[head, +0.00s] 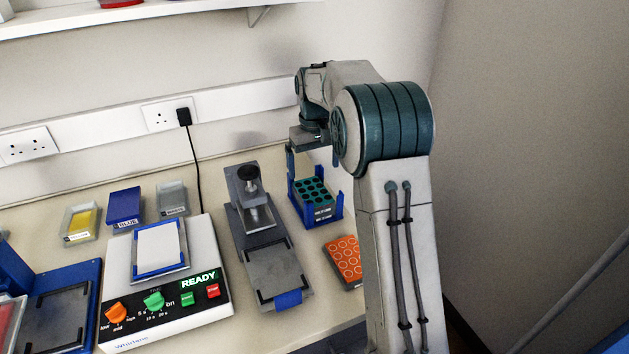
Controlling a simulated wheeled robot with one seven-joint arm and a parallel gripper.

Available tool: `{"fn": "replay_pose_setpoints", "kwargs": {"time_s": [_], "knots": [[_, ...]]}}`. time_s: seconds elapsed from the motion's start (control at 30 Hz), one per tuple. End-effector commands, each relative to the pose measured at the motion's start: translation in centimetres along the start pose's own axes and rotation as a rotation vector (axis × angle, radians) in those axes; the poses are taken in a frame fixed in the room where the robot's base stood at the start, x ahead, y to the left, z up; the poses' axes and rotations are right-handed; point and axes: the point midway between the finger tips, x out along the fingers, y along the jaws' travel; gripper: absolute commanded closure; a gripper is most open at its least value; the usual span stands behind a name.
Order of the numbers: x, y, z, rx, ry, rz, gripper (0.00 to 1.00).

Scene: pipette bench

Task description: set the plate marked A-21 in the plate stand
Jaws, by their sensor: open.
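A teal plate with dark round wells (313,190) sits between the upright posts of a blue stand (336,212) at the back right of the bench. A small label shows at its front, too small to read, so I cannot tell whether it says A-21. My gripper (311,160) is above the back of this stand, pointing down, open, with a blue finger at its left. I cannot tell whether it touches the plate. An orange plate with ring marks (343,257) lies in front of the stand, partly hidden by my arm; I see no readable mark on it.
A grey press with a black knob (247,181) stands left of the stand. Further left is a white machine reading READY (170,312) with a white plate (159,248). Small yellow, blue and grey boxes (125,206) stand behind it. A shelf (170,12) is above.

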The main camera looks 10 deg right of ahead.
Motion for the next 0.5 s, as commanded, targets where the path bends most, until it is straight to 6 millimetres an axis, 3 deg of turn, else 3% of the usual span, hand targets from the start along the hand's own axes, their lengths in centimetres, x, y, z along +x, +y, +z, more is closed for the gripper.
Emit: {"fn": "replay_pose_setpoints", "kwargs": {"time_s": [0.1, 0.33, 0.5], "knots": [[-2.1, 0.0, -0.1, 0.000, 0.003, 0.001, 0.01], [-4.2, -0.1, 0.3, 0.002, 0.003, 0.001, 0.01], [-5.8, -0.6, 3.0, 0.018, 0.026, 0.006, 0.01]]}}
